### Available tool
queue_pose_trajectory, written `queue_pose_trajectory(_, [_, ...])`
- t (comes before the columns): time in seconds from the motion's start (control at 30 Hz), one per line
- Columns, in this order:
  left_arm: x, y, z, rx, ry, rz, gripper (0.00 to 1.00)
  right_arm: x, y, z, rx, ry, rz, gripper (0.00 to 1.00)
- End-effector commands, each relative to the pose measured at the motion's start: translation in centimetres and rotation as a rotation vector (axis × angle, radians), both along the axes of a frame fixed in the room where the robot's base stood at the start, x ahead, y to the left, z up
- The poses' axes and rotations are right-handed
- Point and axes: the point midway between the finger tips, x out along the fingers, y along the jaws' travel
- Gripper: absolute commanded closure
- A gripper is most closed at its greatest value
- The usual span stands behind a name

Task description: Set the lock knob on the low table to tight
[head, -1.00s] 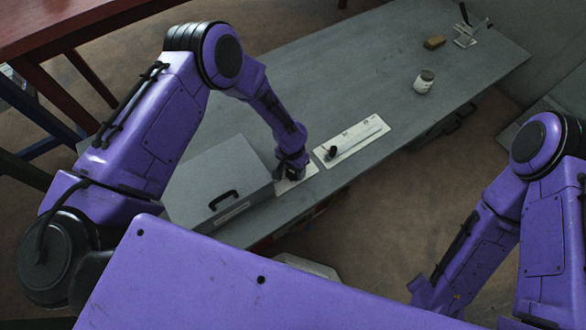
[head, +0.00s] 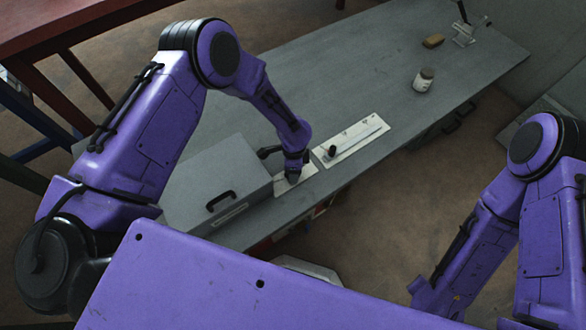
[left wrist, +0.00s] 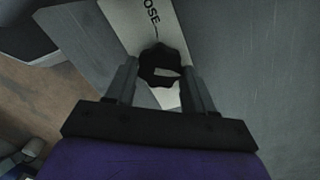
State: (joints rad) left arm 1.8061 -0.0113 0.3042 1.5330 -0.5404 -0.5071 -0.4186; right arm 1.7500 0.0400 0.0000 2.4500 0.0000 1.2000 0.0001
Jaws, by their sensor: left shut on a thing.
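The lock knob (left wrist: 160,65) is black with a lobed rim and a light mark on top. In the left wrist view it sits between the two fingers of my left gripper (left wrist: 162,88), which is shut on it. The knob stands on a white plate (left wrist: 122,14), where the letters "OSE" and a dark line show; the rest of the lettering is hidden. In the head view my left gripper (head: 292,174) points down at this plate (head: 283,187) on the low grey table (head: 330,90) and hides the knob. My right gripper is not in view.
A grey box with a black handle (head: 221,200) stands just left of the plate. A white slider plate (head: 352,142) with a black knob lies to the right. Farther off are a jar (head: 424,80), a brown block (head: 433,41) and a metal fixture (head: 466,36). The table's middle is clear.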

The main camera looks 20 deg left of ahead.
Motion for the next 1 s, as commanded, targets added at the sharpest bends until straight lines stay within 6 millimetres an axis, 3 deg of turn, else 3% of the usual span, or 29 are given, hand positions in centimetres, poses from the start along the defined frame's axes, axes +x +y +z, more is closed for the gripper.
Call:
queue_pose_trajectory(0.6, [-0.14,-0.21,0.03,-0.002,-0.002,-0.543,0.77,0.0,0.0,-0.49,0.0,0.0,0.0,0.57])
queue_pose_trajectory(1.0, [-0.24,-0.21,0.05,0.0,-0.002,-0.723,0.77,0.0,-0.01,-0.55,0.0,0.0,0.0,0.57])
